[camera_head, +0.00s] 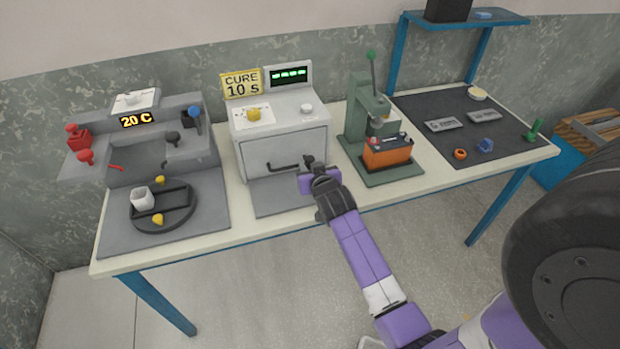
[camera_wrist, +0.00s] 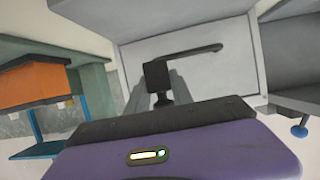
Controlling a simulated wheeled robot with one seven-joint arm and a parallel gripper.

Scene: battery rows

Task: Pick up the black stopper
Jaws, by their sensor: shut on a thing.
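My gripper (camera_head: 312,163) is at the front of the grey oven, at the right end of its black door handle (camera_head: 288,166). A similar red piece (camera_head: 85,156) is on that station's left side.
The oven (camera_head: 285,118) door is shut. A round black tray (camera_head: 178,217) with a white cup and yellow pieces lies at the left. A green press (camera_head: 362,110) with an orange battery (camera_head: 387,153) stands at the right. A dark mat (camera_head: 430,105) holds small parts.

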